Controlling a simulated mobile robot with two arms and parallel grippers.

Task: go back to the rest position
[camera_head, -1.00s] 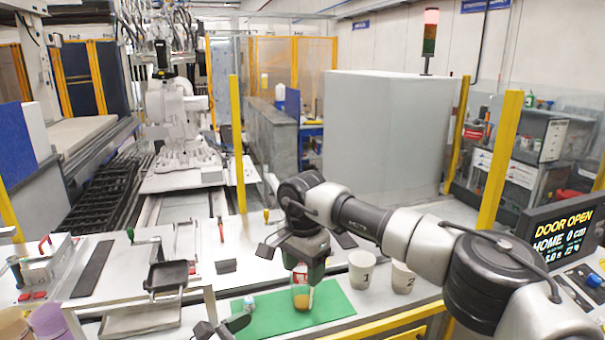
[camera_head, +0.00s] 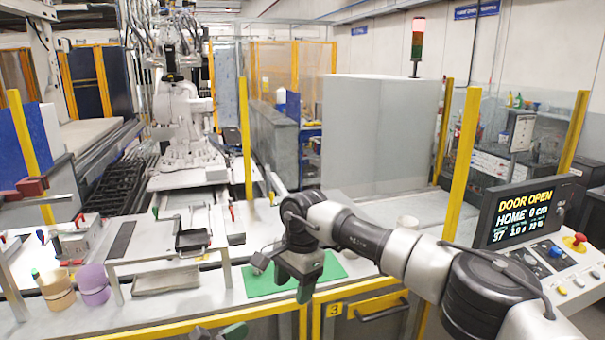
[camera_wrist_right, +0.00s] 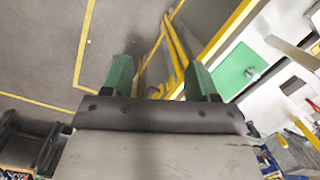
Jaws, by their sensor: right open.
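My right gripper (camera_head: 305,285) hangs pointing down in front of the green mat (camera_head: 258,284). It covers part of the mat. In the right wrist view its two green fingers stand wide apart with nothing between them, so my right gripper (camera_wrist_right: 160,78) is open and empty. Below the fingers are grey floor and yellow lines; the green mat (camera_wrist_right: 228,75) lies to the right, with a small grey thing on it. A dark green-tipped part at the bottom edge of the head view seems to be my left gripper (camera_head: 235,331); its jaws cannot be made out.
A beige cup (camera_head: 56,290) and a purple cup (camera_head: 93,287) stand at the front left. A black tray (camera_head: 192,239) is behind a metal frame. A yellow post (camera_head: 461,165) and the control panel (camera_head: 528,222), reading DOOR OPEN, are right. Yellow-edged cabinets form the bench front.

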